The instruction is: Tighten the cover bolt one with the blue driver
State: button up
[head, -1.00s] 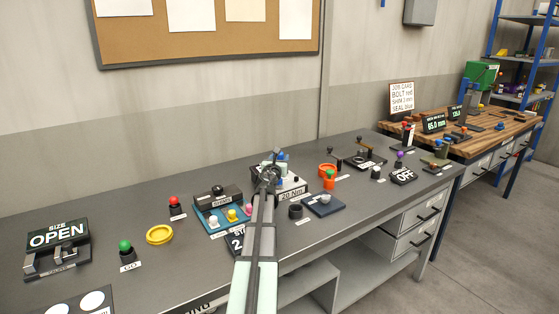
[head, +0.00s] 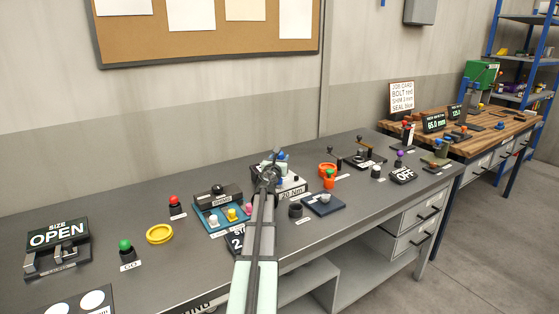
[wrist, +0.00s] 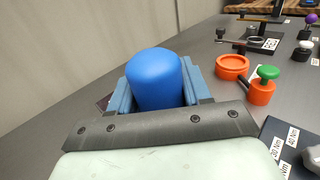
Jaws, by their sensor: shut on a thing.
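My gripper (wrist: 155,100) is shut on the blue driver (wrist: 156,75), whose rounded blue handle stands up between the fingers in the wrist view. In the head view my gripper (head: 272,168) is over the middle of the grey bench, at the white block labelled 20 Nm (head: 291,188). A bit of blue (head: 282,156) shows just beyond it. The driver's tip and the cover bolt are hidden behind my arm and gripper, so I cannot tell whether they touch.
Right of my gripper stand an orange ring (head: 327,169), an orange holder with a green knob (head: 329,179) and a dark blue pad (head: 323,204). To the left are a teal tray (head: 215,225), a red button (head: 174,201) and a yellow ring (head: 160,234). The bench front-left is partly clear.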

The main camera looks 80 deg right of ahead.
jog(key=shift+r, duration=0.15)
dwell(0.3)
jog(key=shift+r, duration=2.35)
